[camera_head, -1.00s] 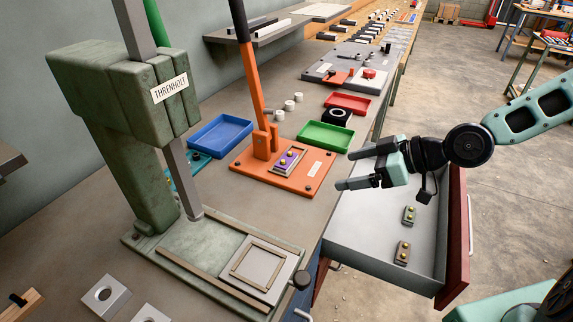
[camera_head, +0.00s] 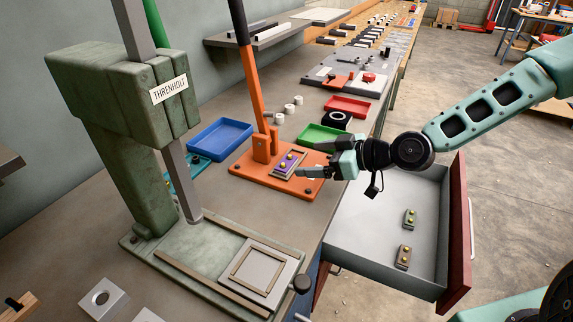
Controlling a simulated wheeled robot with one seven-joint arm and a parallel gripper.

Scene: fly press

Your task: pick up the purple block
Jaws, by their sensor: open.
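The purple block (camera_head: 290,159) has yellow knobs on top. It sits in a grey frame on the orange base plate (camera_head: 258,181) of a lever press. My gripper (camera_head: 308,160) is open and empty, just to the right of the block and over the right part of the orange plate. Its fingers point left toward the block, and a gap shows between them and it.
The orange lever (camera_head: 249,78) rises behind the block. A blue tray (camera_head: 220,139) stands to the left, a green tray (camera_head: 318,136) behind my gripper. An open drawer (camera_head: 385,225) holding two small knobbed blocks lies below my arm. The green press (camera_head: 125,92) stands front left.

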